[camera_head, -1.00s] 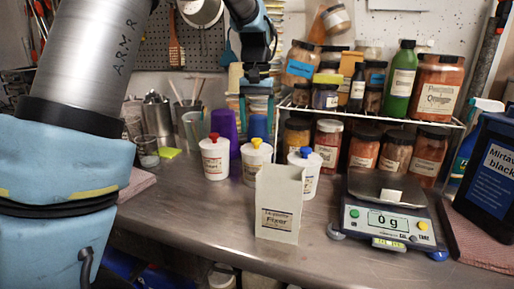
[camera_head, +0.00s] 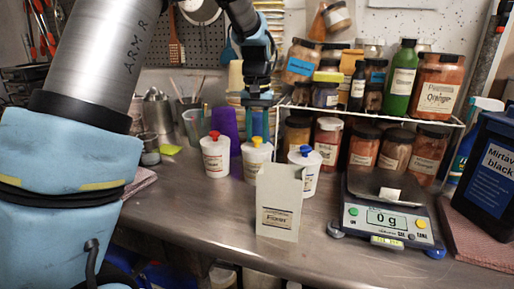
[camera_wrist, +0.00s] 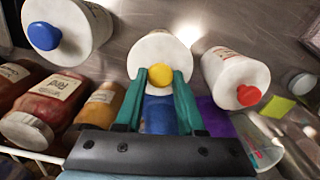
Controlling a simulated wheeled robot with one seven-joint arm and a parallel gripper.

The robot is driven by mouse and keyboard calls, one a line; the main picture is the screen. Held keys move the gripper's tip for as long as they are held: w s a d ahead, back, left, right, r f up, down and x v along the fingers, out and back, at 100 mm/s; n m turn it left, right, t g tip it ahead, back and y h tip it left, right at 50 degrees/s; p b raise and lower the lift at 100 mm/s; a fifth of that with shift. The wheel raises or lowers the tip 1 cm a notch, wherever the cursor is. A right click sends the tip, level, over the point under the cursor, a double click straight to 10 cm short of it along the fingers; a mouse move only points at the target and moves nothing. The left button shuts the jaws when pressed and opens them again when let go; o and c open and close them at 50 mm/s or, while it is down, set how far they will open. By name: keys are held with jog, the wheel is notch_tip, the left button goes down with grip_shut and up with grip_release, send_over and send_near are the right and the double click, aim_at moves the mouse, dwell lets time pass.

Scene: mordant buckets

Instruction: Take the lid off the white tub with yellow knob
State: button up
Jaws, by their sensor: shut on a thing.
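The white tub with yellow knob (camera_head: 256,160) stands upright on the metal bench, between a white tub with red knob (camera_head: 215,157) and a white tub with blue knob (camera_head: 307,170). Its lid is on the tub. My gripper (camera_wrist: 158,78) comes down from above, its green fingers on either side of the yellow knob (camera_wrist: 160,75) and shut on it. In the head view my gripper (camera_head: 258,132) is just above the same tub. The tub's lower front is partly hidden by a white card box (camera_head: 279,205).
A purple cup (camera_head: 225,123) and a blue cup (camera_wrist: 160,115) stand behind the tubs. A wire rack with several jars (camera_head: 330,140) is to the right, and a scale (camera_head: 385,215) reading 0 g stands before it.

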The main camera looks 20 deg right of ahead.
grip_shut()
